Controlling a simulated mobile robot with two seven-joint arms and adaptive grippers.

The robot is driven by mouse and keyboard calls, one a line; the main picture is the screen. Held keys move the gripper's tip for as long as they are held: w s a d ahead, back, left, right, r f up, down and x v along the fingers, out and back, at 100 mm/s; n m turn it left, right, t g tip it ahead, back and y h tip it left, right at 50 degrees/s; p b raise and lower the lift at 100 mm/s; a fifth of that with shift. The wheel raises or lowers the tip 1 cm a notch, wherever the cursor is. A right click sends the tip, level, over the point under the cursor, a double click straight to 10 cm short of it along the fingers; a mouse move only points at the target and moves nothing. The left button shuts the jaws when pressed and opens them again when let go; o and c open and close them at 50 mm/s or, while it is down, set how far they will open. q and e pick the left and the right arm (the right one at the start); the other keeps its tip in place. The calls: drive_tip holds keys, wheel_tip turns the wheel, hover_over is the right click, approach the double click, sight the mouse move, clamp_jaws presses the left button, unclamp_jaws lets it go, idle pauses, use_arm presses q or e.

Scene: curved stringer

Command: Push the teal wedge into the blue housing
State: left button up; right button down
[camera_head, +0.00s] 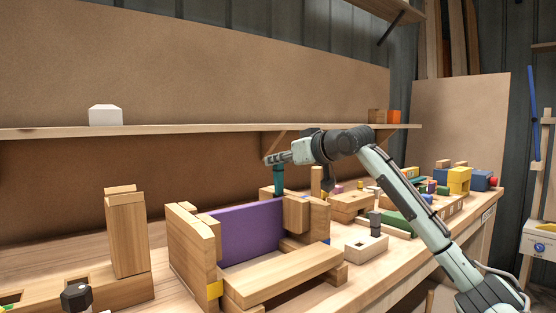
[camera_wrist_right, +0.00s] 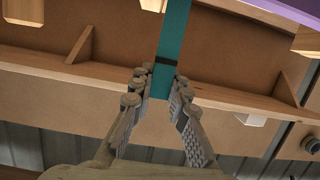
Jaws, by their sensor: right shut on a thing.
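The teal wedge (camera_head: 278,182) is a narrow upright bar, held above the workbench behind the right part of a purple panel (camera_head: 243,233). My right gripper (camera_head: 277,160) reaches in from the right and is shut on its upper end. In the right wrist view the teal wedge (camera_wrist_right: 173,35) runs up from between the two fingers (camera_wrist_right: 160,92), with a dark band near them. Its lower end is hidden behind the panel and wooden blocks, so I cannot tell whether it touches anything. I cannot pick out a blue housing with certainty. My left gripper is not in view.
Wooden blocks (camera_head: 128,236) stand left and around the panel. A wooden plank (camera_head: 285,275) lies in front. Several coloured blocks (camera_head: 459,178) crowd the right end. A shelf (camera_head: 200,129) runs behind.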

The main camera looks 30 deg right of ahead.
sight(281, 171)
drive_tip(key=shift+f+b, duration=0.85)
drive_tip(key=shift+f, duration=0.7)
drive_tip(key=c, duration=1.4)
unclamp_jaws()
drive_tip(key=a+v, duration=0.1)
drive_tip(key=v, duration=1.1)
drive_tip(key=shift+d, duration=0.4)
